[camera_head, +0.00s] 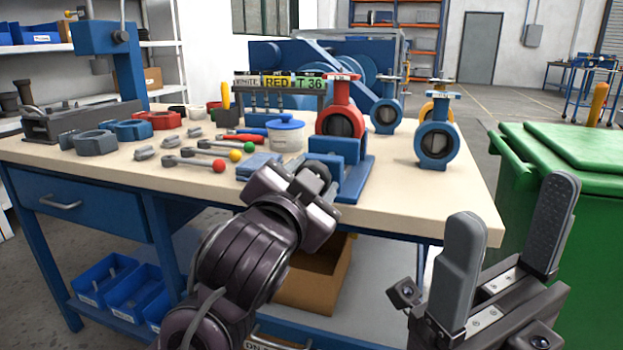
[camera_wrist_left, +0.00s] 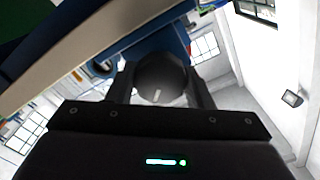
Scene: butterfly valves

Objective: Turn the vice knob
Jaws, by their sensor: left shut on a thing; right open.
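The blue vice (camera_head: 352,178) sits near the front edge of the workbench. A red butterfly valve (camera_head: 341,118) stands upright at its far side; I cannot tell whether the jaws clamp it. My left gripper (camera_head: 318,176) is at the front of the vice and hides its knob in the head view. In the left wrist view the dark round knob (camera_wrist_left: 160,78) lies between the fingers of the left gripper (camera_wrist_left: 158,88), which is shut on it. My right gripper (camera_head: 514,215) is open and empty, in front of the bench at the lower right.
Blue valves (camera_head: 436,145) stand on the right of the workbench (camera_head: 420,205). Levers with coloured balls (camera_head: 218,165), a white tub (camera_head: 286,134) and clamp rings lie left of the vice. A green bin (camera_head: 540,190) stands close on the right.

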